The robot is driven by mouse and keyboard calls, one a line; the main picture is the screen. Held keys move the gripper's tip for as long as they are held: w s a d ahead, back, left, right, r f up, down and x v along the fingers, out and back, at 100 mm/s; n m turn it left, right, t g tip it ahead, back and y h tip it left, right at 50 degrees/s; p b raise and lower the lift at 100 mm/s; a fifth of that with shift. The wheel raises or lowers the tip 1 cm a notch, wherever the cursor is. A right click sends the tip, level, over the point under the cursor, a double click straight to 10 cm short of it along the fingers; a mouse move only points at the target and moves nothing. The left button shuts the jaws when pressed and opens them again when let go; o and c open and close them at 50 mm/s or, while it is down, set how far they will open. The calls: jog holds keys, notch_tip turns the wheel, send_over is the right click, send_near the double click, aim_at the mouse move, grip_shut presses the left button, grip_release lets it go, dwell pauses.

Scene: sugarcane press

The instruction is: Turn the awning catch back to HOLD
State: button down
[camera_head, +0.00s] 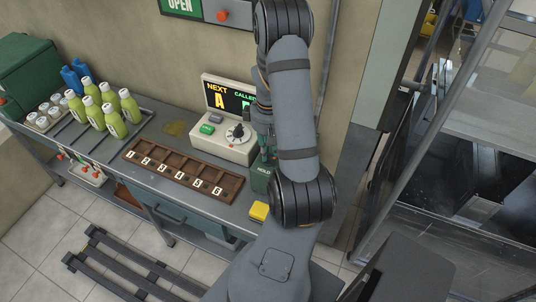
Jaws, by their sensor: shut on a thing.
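The awning catch has a dark green housing (261,181) marked HOLD, at the right end of the counter beside the display box. My gripper (265,137) points down just above this housing, close to the wall. It is shut on the catch's upper part. My own arm covers the right side of the housing and much of the gripper. The catch's exact angle, and any other marking on it, cannot be made out.
A display box (217,137) with a dial and green button stands left of the gripper. In front are a numbered wooden tray (180,178) and a yellow block (259,211). Several green bottles (110,123) stand at left. A glass-and-metal frame (425,120) is at right.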

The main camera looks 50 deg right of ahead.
jog(key=m+b, duration=0.1)
jog(key=m, duration=0.1)
jog(key=m+b, duration=0.1)
jog(key=shift+s+d+f+m+b, duration=0.1)
jog(key=shift+f+m+b, duration=0.05)
jog(key=shift+m+b, duration=0.25)
jog(key=m+b, duration=0.2)
jog(key=m, duration=0.1)
jog(key=shift+s+m, duration=0.15)
jog(key=shift+m, duration=0.15)
jog(key=m+b, duration=0.2)
jog(key=m, duration=0.1)
jog(key=shift+s+m, duration=0.1)
jog(key=shift+m, duration=0.2)
jog(key=shift+s+m+b, duration=0.15)
jog(key=shift+m+b, duration=0.9)
jog(key=shift+m, duration=0.55)
jog(key=shift+r, duration=0.2)
jog(key=c, duration=1.7)
grip_release()
jog(key=shift+o, duration=0.3)
